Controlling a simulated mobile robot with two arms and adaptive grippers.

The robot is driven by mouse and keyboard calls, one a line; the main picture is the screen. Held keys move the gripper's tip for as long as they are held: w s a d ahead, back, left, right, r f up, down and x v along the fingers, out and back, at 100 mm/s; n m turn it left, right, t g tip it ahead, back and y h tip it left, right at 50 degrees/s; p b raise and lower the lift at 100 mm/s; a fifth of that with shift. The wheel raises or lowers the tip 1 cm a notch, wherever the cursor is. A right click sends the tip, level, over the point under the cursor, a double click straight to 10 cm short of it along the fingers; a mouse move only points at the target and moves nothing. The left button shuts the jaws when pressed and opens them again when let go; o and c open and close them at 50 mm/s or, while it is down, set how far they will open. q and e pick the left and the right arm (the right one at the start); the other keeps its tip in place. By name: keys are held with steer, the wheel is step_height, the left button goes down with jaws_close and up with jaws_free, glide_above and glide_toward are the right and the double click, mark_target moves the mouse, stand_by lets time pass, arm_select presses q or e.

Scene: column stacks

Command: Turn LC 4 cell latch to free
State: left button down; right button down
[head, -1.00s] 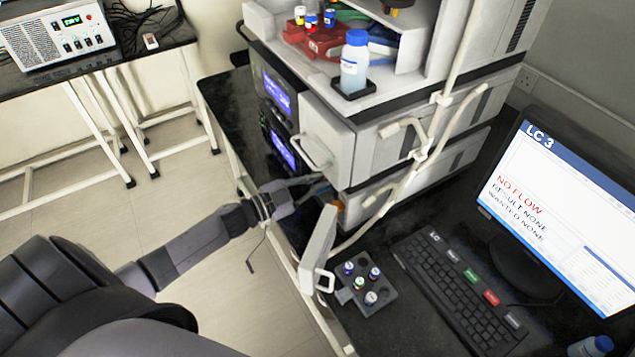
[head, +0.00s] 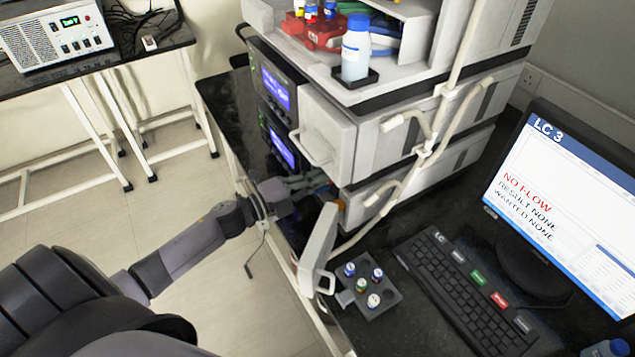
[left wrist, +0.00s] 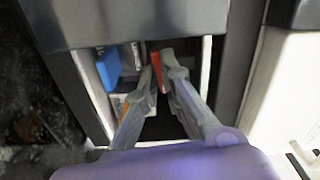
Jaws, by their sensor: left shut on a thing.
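My left gripper (head: 308,182) reaches into the open front of the lowest module of the column stack (head: 352,206). In the left wrist view its two fingers (left wrist: 160,62) are inside the bay, shut on a narrow red-orange piece (left wrist: 155,60) that looks like the cell latch. The fingers cover much of this latch, so its exact turn cannot be told. A blue block (left wrist: 107,68) sits left of the fingers in the bay, and a small orange patch (left wrist: 124,107) shows beside the left finger. My right gripper is not in view.
The module's open door (head: 318,243) stands out just below my gripper. A grey vial tray (head: 377,298) and a keyboard (head: 465,290) lie beside it. The monitor (head: 575,195) reads LC 3 and NO FLOW. A bottle (head: 355,52) stands higher on the stack.

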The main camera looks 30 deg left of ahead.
arm_select(q)
steer(key=shift+f+m, duration=0.1)
steer(key=shift+m, duration=0.5)
steer(key=shift+b, duration=0.3)
steer(key=c, duration=1.7)
jaws_free()
steer(key=v, duration=1.2)
